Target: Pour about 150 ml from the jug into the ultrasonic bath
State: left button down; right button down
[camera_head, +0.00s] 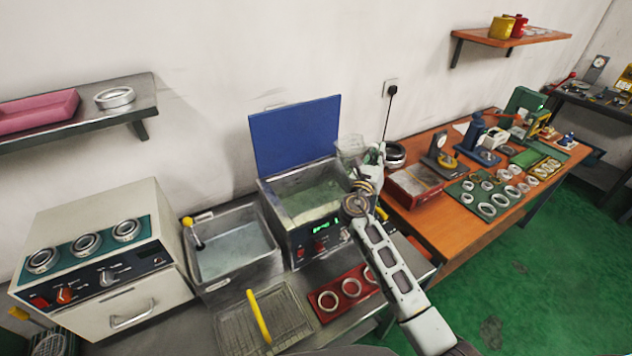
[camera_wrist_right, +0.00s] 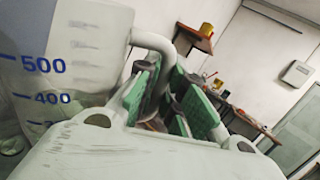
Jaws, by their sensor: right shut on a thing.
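The clear jug (camera_head: 350,148) is at the rear right corner of the ultrasonic bath, close to its rim. In the right wrist view the jug (camera_wrist_right: 60,60) fills the left side, with blue marks 500 and 400 and a pale handle; it looks nearly upright. My right gripper (camera_head: 374,160) is shut on the handle, its green-padded fingers (camera_wrist_right: 165,92) around it. The ultrasonic bath (camera_head: 292,240) is a steel tank with its blue lid (camera_head: 296,135) standing open, liquid inside and a lit green display. No stream shows. The jug's liquid level is unclear. My left gripper is out of view.
A steel sink-like tank (camera_head: 232,285) with liquid stands left of the bath. A wire basket with a yellow handle (camera_head: 260,316) and a red ring tray (camera_head: 345,300) lie in front. An orange table (camera_head: 425,222) with tools and rings stands right. A heater box (camera_head: 110,300) is far left.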

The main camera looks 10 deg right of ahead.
jog(key=shift+w+d+m+g+p, duration=0.3)
jog(key=shift+m+g+p, duration=0.25)
jog(key=shift+p, duration=0.5)
jog(key=shift+d+f+m+g+y+p, duration=0.3)
jog(key=shift+f+m+g+y+p, duration=0.1)
jog(key=shift+f+m+p, duration=0.35)
jog(key=shift+w+d+f, duration=0.1)
jog(key=shift+f, duration=0.25)
